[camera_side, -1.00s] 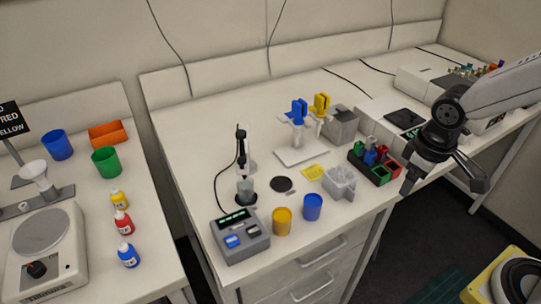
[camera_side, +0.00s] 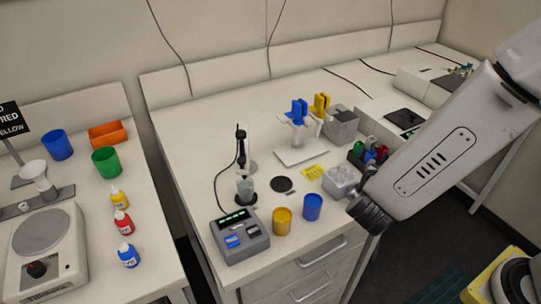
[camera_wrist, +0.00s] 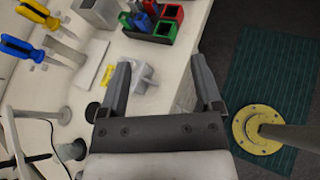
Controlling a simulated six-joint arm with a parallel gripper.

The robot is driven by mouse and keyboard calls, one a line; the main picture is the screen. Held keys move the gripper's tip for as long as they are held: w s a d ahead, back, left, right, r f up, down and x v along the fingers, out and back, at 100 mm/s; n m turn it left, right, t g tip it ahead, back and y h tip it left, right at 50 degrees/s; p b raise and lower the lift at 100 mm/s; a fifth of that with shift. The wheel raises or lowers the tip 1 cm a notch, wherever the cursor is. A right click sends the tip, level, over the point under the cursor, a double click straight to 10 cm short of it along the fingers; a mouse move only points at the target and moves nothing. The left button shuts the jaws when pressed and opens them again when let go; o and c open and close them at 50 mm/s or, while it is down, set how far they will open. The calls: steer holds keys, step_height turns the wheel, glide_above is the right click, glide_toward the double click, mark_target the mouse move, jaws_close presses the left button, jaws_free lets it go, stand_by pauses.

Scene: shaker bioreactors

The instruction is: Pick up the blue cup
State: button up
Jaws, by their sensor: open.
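A small blue cup (camera_side: 312,207) stands upright near the front edge of the middle bench, just right of a yellow cup (camera_side: 282,221). Another blue cup (camera_side: 57,145) stands on the left bench beside a green cup (camera_side: 106,161). My gripper (camera_wrist: 163,80) is open and empty in the wrist view, its two fingers apart above the bench's front edge. In the side view my arm hides the fingers, to the right of the small blue cup. I do not see either blue cup in the wrist view.
A grey-white block (camera_side: 341,181) and a rack of coloured compartments (camera_wrist: 160,22) lie near my gripper. A grey device with a display (camera_side: 240,236) stands left of the yellow cup. A stand (camera_side: 302,154) holds blue and yellow tools.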

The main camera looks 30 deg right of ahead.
mark_target(312, 209)
steer(key=w+a+r+n+t+y, duration=0.15)
steer(key=a+n+t+y, duration=0.25)
steer(key=a+n+t, duration=0.75)
steer(key=shift+m+g+y, duration=0.3)
steer(key=shift+m+g, duration=0.45)
steer(key=shift+g, duration=0.1)
steer(key=f, duration=0.4)
steer(key=a+f, duration=0.1)
steer(key=f, duration=0.8)
steer(key=shift+w+a+f, duration=0.15)
steer(key=shift+w+a, duration=0.1)
steer(key=shift+w, duration=0.05)
steer(key=shift+x, duration=1.3)
steer(key=shift+x, duration=2.6)
